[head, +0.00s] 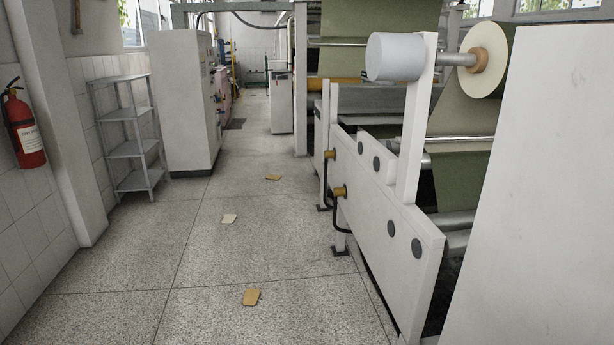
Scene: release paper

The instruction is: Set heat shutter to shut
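I cannot make out a heat shutter or its control for certain in the head view. The paper machine (385,225) stands on the right, with a white side frame, olive-green paper web (375,40) and a paper roll (488,62) on a shaft. A white cylinder housing (395,57) sits on its upright post. Brass-coloured fittings (340,191) and dark round caps show on the side frame. A tall white cabinet (185,100) stands at the back left. Neither of my grippers is in view.
An aisle of speckled floor (200,260) runs ahead, with several scraps such as a brown one (251,297). A grey shelf rack (131,140) and a red fire extinguisher (25,128) are on the left. A large plain white panel (550,200) blocks the right.

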